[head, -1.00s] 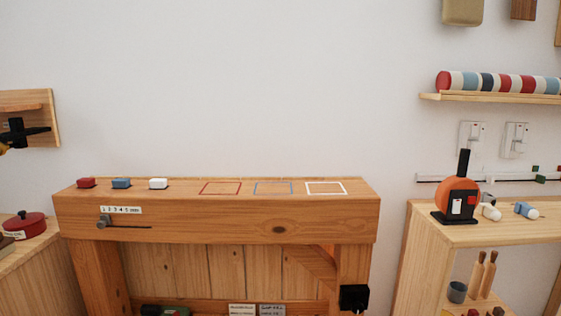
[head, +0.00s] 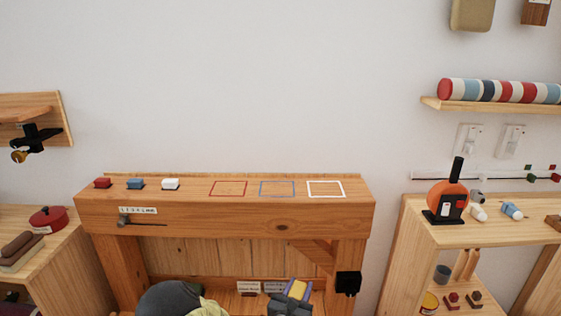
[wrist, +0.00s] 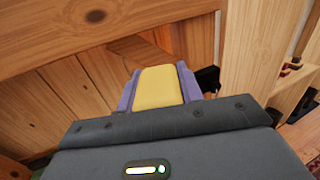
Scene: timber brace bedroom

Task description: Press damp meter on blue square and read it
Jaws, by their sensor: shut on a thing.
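The blue square outline (head: 277,188) is marked on top of the timber beam (head: 230,217), between a red outline (head: 228,188) and a white outline (head: 325,188). My gripper (head: 297,288) is low in front of the beam, below the blue square and apart from it. It is shut on a yellow block-shaped thing, apparently the damp meter (wrist: 158,87), seen between the purple fingers in the wrist view. No reading can be made out on its visible face. The meter's far end is hidden.
Labelled cards (head: 248,287) sit on a lower ledge behind my gripper. A black box (head: 347,283) is on the right post. An orange round device (head: 446,198) stands on the right shelf unit.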

